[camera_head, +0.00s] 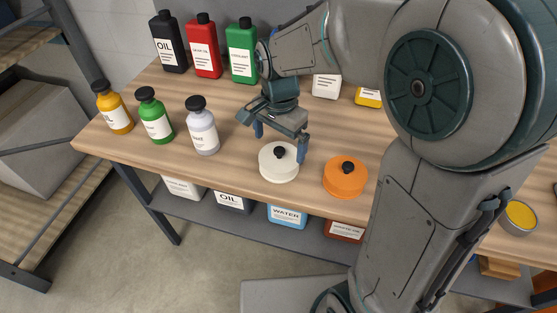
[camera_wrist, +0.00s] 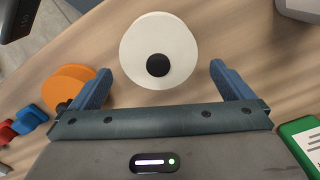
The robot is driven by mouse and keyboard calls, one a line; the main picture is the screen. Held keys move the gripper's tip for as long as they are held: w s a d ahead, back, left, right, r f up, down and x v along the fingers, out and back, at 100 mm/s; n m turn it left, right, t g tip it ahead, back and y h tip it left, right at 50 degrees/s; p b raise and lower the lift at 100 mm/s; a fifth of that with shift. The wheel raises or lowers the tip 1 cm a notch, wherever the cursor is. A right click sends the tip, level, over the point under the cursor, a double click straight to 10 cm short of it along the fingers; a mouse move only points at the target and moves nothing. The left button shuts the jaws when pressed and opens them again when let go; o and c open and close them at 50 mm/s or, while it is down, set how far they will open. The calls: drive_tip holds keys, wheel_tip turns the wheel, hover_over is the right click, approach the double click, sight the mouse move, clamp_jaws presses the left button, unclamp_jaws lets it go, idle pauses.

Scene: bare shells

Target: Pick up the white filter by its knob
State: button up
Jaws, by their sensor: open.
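The white filter (camera_head: 279,166) is a round disc with a black knob (camera_head: 280,153), lying flat near the front edge of the wooden table. In the wrist view the white filter (camera_wrist: 160,30) is ahead of my gripper, with its black knob (camera_wrist: 158,65) between the lines of the two fingers, a little beyond the tips. My gripper (camera_head: 280,143) is open and empty, above and just behind the filter in the head view. In the wrist view my gripper (camera_wrist: 160,75) shows its blue fingers spread wide. Contact with the filter is not visible.
An orange filter (camera_head: 345,177) with a black knob sits to the right of the white one. Bottles, including a grey one (camera_head: 203,127), stand to the left. Oil and other containers (camera_head: 205,47) line the back. Table space between the grey bottle and white filter is clear.

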sight(279, 149)
wheel_tip(279, 149, down, 5)
drive_tip(key=shift+r, duration=0.2)
drive_tip(key=shift+c, duration=0.3)
drive_tip(key=c, duration=0.7)
